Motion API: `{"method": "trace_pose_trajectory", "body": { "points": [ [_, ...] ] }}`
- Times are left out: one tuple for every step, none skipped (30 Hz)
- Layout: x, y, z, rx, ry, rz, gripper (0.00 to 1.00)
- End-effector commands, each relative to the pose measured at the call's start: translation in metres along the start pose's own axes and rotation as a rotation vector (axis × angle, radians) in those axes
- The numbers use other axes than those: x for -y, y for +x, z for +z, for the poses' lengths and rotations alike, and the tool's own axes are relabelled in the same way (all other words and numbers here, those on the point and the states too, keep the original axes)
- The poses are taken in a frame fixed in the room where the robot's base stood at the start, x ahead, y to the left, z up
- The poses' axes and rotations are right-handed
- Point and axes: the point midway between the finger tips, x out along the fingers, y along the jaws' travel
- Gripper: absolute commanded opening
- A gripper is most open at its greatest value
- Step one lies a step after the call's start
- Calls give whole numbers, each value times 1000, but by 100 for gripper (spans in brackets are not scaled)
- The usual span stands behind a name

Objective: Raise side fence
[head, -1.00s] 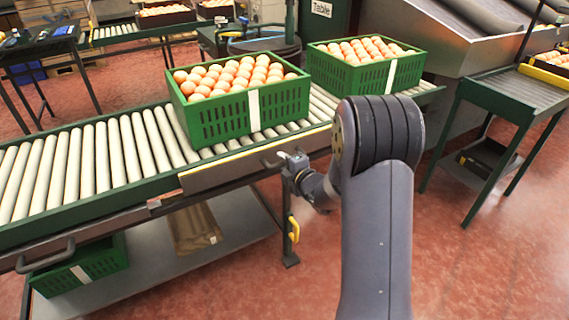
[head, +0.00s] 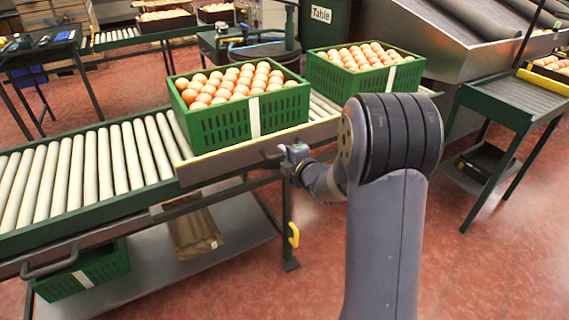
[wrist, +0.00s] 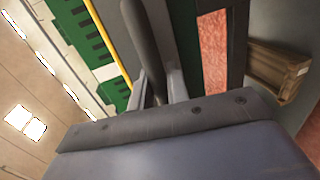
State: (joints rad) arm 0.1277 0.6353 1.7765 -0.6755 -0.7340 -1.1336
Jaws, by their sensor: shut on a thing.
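The side fence (head: 232,158) is a long grey panel with a yellow top edge on the near side of the roller conveyor. Its top edge stands above the rollers and covers the lower front of the nearer green crate (head: 215,128). My gripper (head: 284,156) is at the fence's grey handle (head: 268,158) in the head view. In the wrist view my gripper (wrist: 156,88) has its two fingers on either side of the dark handle bar (wrist: 143,40), shut on it. The fence's yellow edge (wrist: 107,42) shows left of the bar.
A second orange-filled crate (head: 365,79) stands farther right on the conveyor (head: 85,165). Below are a shelf (head: 155,250) with a brown box (head: 195,232) and a green crate (head: 88,272). A green side table (head: 500,100) stands right. Red floor between is clear.

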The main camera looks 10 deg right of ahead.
Motion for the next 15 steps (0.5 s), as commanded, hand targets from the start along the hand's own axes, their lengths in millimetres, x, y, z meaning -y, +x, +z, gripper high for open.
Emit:
{"method": "trace_pose_trajectory", "body": {
  "points": [
    [-12, -2, 0, 0, -1, 3, 0],
    [-14, -3, 0, 0, -1, 2, 0],
    [-16, -3, 0, 0, -2, 1, 0],
    [-17, -4, 0, 0, -2, 1, 0],
    [-18, -4, 0, 0, -1, 1, 0],
    [-18, -4, 0, 0, -1, 2, 0],
    [-18, -4, 0, 0, -1, 2, 0],
    [-18, -3, 0, 0, -1, 3, 0],
    [-18, -3, 0, 0, -1, 4, 0],
    [-19, -3, 0, 0, -1, 5, 0],
    [-19, -3, 0, 0, -1, 5, 0],
    [-19, -3, 0, 0, -1, 6, 0],
    [-19, -3, 0, 0, -1, 7, 17],
    [-20, -3, 0, 0, -1, 7, 19],
    [-20, -3, 0, 0, -1, 7, 23]
  ]
}}
